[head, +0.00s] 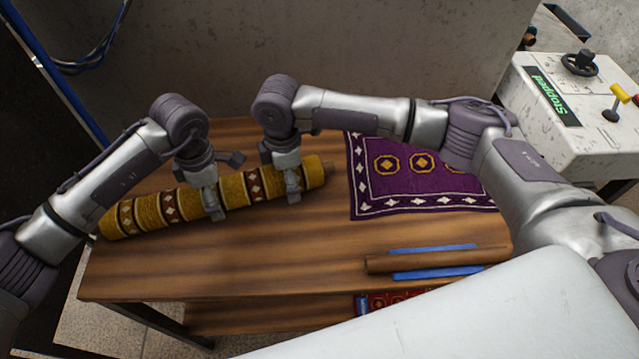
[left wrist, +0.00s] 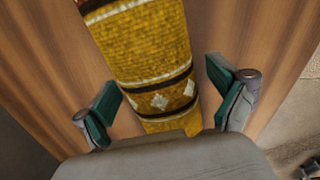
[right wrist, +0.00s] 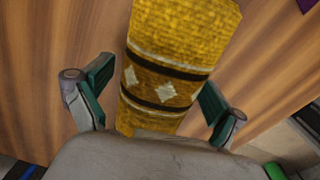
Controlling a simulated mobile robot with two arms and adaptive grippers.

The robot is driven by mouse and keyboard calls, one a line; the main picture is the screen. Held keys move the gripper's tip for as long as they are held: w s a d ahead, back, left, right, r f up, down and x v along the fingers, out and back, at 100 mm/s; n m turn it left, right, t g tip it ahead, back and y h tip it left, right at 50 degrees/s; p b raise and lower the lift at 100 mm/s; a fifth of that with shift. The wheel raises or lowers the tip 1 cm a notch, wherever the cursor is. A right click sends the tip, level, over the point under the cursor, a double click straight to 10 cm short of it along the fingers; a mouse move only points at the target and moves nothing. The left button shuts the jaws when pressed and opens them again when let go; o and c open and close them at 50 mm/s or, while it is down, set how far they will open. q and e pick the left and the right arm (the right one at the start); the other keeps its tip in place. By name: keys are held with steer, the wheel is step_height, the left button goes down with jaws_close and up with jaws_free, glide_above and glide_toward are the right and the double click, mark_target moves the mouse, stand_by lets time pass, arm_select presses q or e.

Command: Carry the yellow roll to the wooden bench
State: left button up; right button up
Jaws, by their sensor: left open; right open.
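The yellow roll (head: 165,209), patterned with dark bands and white diamonds, lies on the wooden bench (head: 240,268), slanting across its back left part. My left gripper (head: 216,214) is over the roll near its middle. My right gripper (head: 293,196) is over the roll nearer its right end. Both are open. In the left wrist view the roll (left wrist: 150,55) runs between the two spread fingers. The contact of the fingertips with the bench is hidden.
A purple rug (head: 415,180) lies flat on the bench's right side. A brown rod (head: 420,262) with blue strips lies near the front right. A red rug (head: 385,302) is on a lower shelf. A white control box (head: 560,90) labelled "Stopped" stands at right. A wall is behind.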

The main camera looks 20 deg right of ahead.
arm_select(q)
steer(key=shift+r, duration=0.1)
step_height(320, 180, up, 12)
steer(key=shift+f, duration=0.2)
steer(key=shift+r, duration=0.1)
arm_select(e)
steer(key=shift+r, duration=0.25)
step_height(320, 180, up, 12)
steer(key=shift+f, duration=0.25)
